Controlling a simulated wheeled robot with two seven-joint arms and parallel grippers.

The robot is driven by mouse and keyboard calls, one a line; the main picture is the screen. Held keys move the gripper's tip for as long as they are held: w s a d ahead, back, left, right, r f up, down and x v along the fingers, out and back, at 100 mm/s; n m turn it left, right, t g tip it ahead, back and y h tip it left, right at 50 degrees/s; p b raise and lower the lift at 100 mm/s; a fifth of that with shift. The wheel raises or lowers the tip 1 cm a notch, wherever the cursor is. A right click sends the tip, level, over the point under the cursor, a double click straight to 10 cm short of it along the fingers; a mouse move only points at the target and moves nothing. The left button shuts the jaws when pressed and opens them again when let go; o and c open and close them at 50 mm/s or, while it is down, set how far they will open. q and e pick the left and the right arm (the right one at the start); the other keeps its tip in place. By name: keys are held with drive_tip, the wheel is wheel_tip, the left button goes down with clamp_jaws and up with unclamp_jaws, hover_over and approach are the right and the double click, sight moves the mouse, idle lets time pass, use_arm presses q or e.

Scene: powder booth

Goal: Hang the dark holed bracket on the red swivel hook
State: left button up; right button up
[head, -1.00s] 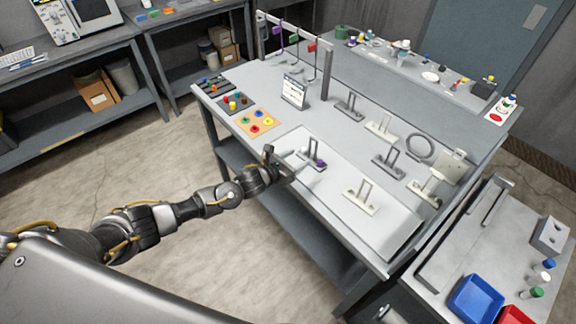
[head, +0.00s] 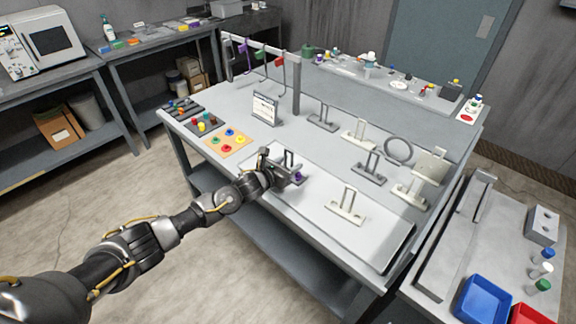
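The red swivel hook (head: 281,61) hangs from the rail at the back left of the table, right of a green hook (head: 260,53) and a purple hook (head: 243,47). Two more dark brackets (head: 322,118) (head: 369,169) stand further back. My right gripper is not in view.
Pale brackets (head: 359,135) (head: 345,208) (head: 410,191) and a grey ring (head: 398,150) stand on the table. A rail post (head: 296,86) rises right of the hooks.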

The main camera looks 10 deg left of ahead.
sight(289, 151)
use_arm(q)
clamp_jaws()
drive_tip(key=shift+r+p, duration=1.8)
drive_tip(key=shift+r, duration=0.75)
